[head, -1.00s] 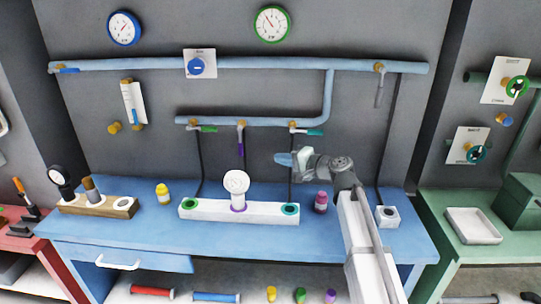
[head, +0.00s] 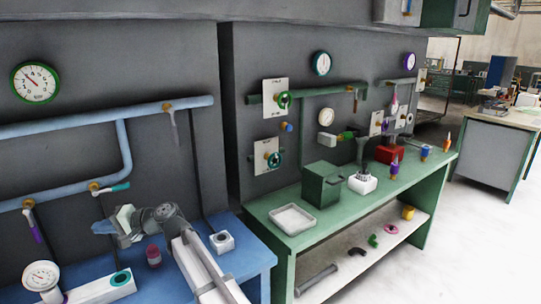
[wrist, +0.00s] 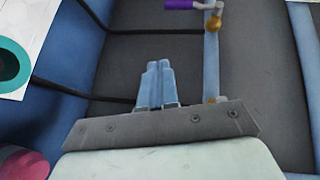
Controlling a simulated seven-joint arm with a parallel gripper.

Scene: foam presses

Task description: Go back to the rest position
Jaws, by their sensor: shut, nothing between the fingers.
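My gripper (head: 101,227) is raised above the blue bench (head: 258,255) in the head view, at the end of my folded arm. In the wrist view its two light blue fingers (wrist: 155,84) are side by side, shut with nothing between them. It points toward the grey back wall and touches nothing that I can see.
The purple-capped jar (head: 153,256) stands on the blue bench below my arm. A white block with a dark hole (head: 222,242) is to its right. A blue pipe (head: 123,150) with valve handles runs along the wall. The green bench (head: 335,225) carries a white tray (head: 292,219) and a green box (head: 321,185).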

